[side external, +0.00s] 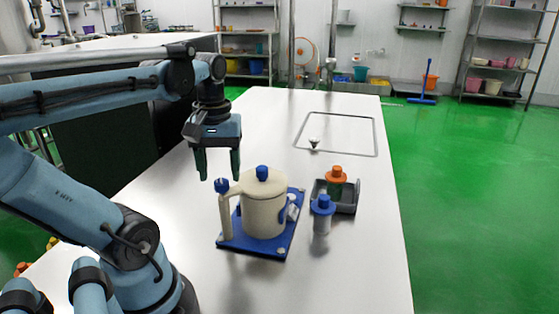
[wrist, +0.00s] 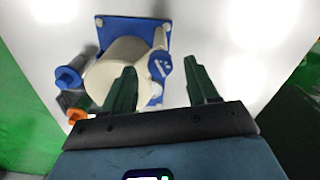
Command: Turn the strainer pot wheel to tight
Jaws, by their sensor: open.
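The cream strainer pot (side external: 264,212) stands upright on a blue base plate (side external: 255,248), with a blue knob (side external: 262,172) on its lid. The left finger hides part of the pot in the wrist view.
A blue-capped container (side external: 322,215) and a grey tray (side external: 347,200) holding an orange-topped item (side external: 336,178) stand right of the pot. A small metal part (side external: 314,142) lies by a framed inset panel (side external: 340,120). The table's far half is mostly clear.

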